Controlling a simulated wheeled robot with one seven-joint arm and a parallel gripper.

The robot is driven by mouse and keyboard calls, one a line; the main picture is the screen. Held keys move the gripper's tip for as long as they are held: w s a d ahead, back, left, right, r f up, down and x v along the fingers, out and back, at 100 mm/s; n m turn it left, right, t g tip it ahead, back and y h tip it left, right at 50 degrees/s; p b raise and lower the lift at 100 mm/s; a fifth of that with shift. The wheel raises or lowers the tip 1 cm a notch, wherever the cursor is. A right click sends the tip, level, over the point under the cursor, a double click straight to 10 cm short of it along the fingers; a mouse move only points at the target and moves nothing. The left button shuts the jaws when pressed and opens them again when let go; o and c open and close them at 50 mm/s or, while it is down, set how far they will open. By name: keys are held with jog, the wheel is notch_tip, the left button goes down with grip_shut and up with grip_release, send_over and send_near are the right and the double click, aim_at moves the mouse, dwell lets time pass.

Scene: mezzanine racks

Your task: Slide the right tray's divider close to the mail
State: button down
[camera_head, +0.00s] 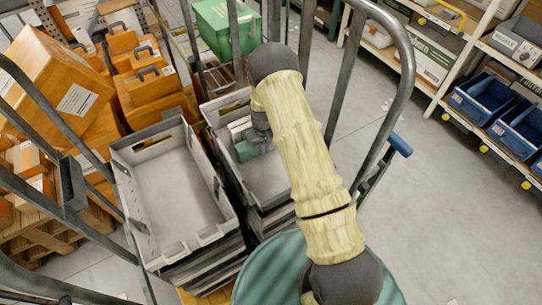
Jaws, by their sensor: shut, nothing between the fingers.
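The right tray (264,178) is a grey open tray on top of a stack, partly covered by my arm. Whitish items (238,127) that look like the mail stand near its left side. A small green piece (245,151) sits just in front of them; I cannot tell whether it is mail or part of the divider. My gripper (266,149) is shut inside or just over this tray, right beside the green piece. It is small and partly hidden by my wrist, so contact is unclear. I cannot make out the divider for certain.
An empty grey tray (176,190) tops the stack on the left. Metal cart rails (384,135) curve around the trays. Orange cases (150,88) and a green box (226,32) stand behind. Shelves with blue bins (483,95) are at right. The floor between is clear.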

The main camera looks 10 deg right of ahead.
jog(key=shift+w+a+b, duration=0.25)
jog(key=shift+w+b, duration=0.1)
jog(key=shift+w, duration=0.35)
dwell(1.1)
jog(key=shift+s, duration=0.1)
jog(key=shift+s+d, duration=0.25)
jog(key=shift+s, duration=0.4)
dwell(0.3)
notch_tip(320, 180, up, 13)
jog(key=p, duration=0.7)
jog(key=shift+p, duration=0.4)
dwell(0.3)
